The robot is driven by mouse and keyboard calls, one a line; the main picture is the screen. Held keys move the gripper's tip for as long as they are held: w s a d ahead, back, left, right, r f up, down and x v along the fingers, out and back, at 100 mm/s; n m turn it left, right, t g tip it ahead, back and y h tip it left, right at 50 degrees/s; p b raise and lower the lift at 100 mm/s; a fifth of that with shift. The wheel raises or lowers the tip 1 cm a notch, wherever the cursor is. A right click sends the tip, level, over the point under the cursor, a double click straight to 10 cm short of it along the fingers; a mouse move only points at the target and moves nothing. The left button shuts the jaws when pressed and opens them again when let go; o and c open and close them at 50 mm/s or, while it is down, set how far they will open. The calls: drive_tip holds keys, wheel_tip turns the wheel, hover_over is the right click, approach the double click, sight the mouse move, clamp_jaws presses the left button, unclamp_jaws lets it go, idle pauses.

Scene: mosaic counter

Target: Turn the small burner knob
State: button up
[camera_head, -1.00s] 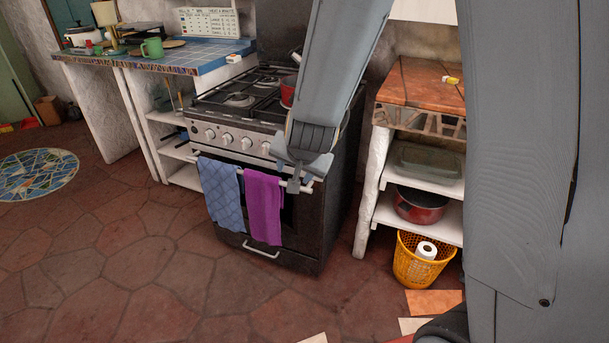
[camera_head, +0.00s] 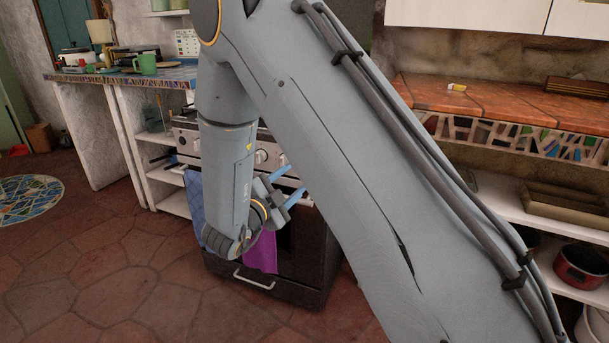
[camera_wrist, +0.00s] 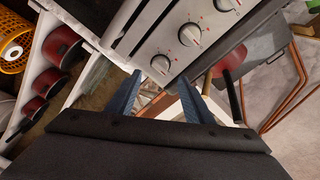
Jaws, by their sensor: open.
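The stove front carries a row of round knobs with red marks. In the wrist view one knob (camera_wrist: 160,64) lies just beyond my fingertips, with a middle knob (camera_wrist: 190,34) further up and another at the top edge (camera_wrist: 227,4). I cannot tell which knob is for the small burner. My gripper (camera_wrist: 160,77) is open and empty, its two blue fingers apart and pointing at the panel. In the head view my gripper (camera_head: 296,178) is before the stove's right part, where a knob (camera_head: 262,156) shows. My arm hides the burners and other knobs.
A tiled counter (camera_head: 430,92) with shelves stands to the right. A yellow basket (camera_wrist: 12,50) shows in the wrist view.

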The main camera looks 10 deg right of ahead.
drive_tip(key=x, duration=0.6)
drive_tip(key=shift+w+d+b, duration=0.15)
drive_tip(key=shift+w+b, duration=0.05)
drive_tip(key=shift+b, duration=0.1)
drive_tip(key=c, duration=1)
drive_tip(key=shift+n+p, duration=0.35)
drive_tip(key=shift+n, duration=0.05)
drive_tip(key=n+p, duration=0.3)
drive_tip(key=n, duration=0.1)
drive_tip(key=shift+n+t, duration=0.3)
drive_tip(key=shift+n, duration=0.1)
drive_tip(key=n+t+p, duration=0.1)
drive_tip(key=n+p, duration=0.3)
drive_tip(key=n, duration=0.2)
drive_tip(key=shift+f+n, duration=0.1)
drive_tip(key=shift+n, duration=0.3)
